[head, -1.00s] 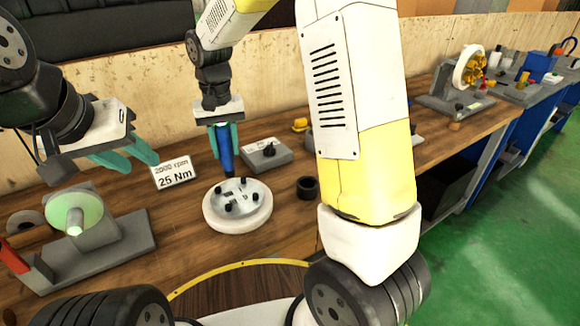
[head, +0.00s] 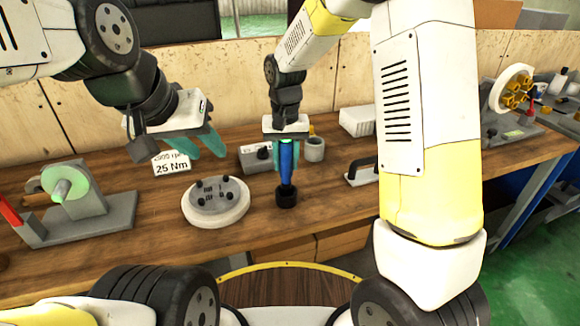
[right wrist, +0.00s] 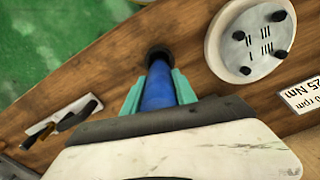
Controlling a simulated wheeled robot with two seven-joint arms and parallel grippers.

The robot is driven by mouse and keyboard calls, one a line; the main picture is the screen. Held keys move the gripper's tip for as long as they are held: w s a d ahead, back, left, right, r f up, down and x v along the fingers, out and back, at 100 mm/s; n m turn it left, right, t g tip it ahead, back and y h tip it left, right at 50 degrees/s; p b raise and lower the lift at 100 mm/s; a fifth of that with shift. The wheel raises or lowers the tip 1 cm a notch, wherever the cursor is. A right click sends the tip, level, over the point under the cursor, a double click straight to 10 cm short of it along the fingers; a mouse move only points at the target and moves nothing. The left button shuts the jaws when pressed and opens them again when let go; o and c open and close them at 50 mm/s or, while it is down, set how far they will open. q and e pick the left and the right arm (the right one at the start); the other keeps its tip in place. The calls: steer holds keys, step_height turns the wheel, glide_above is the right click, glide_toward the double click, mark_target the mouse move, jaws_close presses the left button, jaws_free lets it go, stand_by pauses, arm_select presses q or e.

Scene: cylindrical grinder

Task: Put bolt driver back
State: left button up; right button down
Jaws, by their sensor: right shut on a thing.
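The blue bolt driver (head: 286,172) is upright in my right gripper (head: 287,160), whose teal fingers are shut on it from both sides. Its lower end is at the black round holder (head: 287,197) on the bench, and the tip is hidden there. I cannot tell how deep it sits. In the right wrist view the driver (right wrist: 158,88) points at the same black holder (right wrist: 158,53). My left gripper (head: 208,147) is empty, its teal fingers apart, above the bench behind the white disc.
The white disc (head: 216,215) with several black bolts lies left of the holder. Behind it stand the 25 Nm sign (head: 172,164) and a grey block (head: 254,160). A grey cup (head: 315,150) is behind the driver. A green-faced grinder fixture (head: 75,190) stands left.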

mark_target(286, 176)
steer(key=shift+f, duration=2.5)
steer(key=shift+f, duration=0.15)
steer(key=c, duration=1)
jaws_free()
